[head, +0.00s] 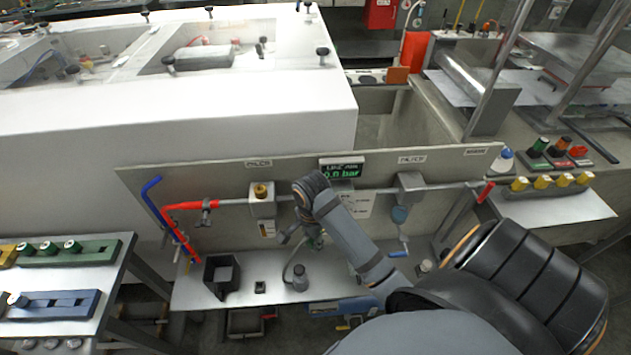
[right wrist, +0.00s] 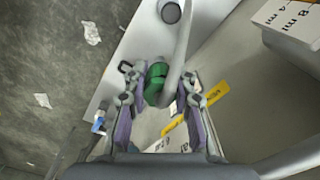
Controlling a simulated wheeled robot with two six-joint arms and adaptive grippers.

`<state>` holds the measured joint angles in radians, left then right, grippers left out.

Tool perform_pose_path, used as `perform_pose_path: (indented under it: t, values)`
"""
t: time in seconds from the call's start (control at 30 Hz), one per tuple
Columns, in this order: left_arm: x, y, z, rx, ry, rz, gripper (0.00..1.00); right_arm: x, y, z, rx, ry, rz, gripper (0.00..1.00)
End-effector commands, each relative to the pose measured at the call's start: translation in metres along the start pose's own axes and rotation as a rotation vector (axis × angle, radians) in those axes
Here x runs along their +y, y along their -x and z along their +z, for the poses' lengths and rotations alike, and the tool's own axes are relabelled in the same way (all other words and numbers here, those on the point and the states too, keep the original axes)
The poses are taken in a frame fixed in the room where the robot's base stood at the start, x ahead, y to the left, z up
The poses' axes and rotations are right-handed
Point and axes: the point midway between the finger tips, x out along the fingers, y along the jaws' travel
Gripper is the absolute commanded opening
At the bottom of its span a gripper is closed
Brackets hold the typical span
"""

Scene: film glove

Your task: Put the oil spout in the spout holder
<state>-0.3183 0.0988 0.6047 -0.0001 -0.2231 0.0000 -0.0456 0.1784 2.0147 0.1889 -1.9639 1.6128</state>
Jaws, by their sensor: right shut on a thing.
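My right gripper (head: 302,240) is low in front of the panel, above the metal shelf. In the right wrist view its two fingers (right wrist: 158,88) are on either side of a green part with a curved grey tube, which I take to be the oil spout (right wrist: 157,82). The gripper is shut on it. In the head view the spout is mostly hidden by the gripper. A black open-topped box (head: 220,276) and a small dark block (head: 260,287) stand on the shelf to the left; I cannot tell which is the spout holder. My left gripper is out of view.
The panel (head: 225,178) rises behind the shelf (head: 196,290), with a pipe, red and blue handles (head: 158,200) and a pressure display (head: 342,168).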

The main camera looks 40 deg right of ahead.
Motion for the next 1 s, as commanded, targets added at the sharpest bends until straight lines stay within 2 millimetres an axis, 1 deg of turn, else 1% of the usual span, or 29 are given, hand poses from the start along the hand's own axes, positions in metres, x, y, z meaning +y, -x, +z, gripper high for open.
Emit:
perform_pose_path:
  t: [0.03, 0.13, 0.23, 0.33, 0.43, 0.63, 0.7, 0.8, 1.0]
  values:
    - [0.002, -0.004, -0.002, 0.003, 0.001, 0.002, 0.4, 0.001, -0.014, 0.001, -0.001, -0.001, 0.003, 0.0]
    - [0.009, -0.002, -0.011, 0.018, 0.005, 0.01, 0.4, 0.001, -0.038, 0.001, -0.001, 0.0, 0.004, 0.0]
    - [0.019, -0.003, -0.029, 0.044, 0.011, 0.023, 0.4, 0.001, -0.062, 0.001, -0.002, -0.001, 0.004, 0.0]
    - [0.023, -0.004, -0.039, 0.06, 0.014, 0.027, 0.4, 0.001, -0.087, 0.001, -0.001, -0.001, 0.003, 0.0]
    - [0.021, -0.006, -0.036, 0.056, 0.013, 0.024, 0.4, 0.0, -0.113, 0.001, -0.001, -0.001, 0.002, 0.0]
    - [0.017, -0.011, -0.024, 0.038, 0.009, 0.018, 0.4, 0.0, -0.16, 0.001, -0.001, -0.001, 0.001, 0.0]
    - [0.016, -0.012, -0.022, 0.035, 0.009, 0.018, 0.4, 0.0, -0.172, 0.001, 0.0, 0.0, 0.001, 0.0]
    - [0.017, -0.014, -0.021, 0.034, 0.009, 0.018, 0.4, -0.001, -0.184, 0.001, 0.0, 0.0, 0.0, 0.0]
    - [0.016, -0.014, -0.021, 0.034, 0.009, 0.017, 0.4, -0.001, -0.191, 0.001, 0.0, 0.0, -0.002, 0.0]
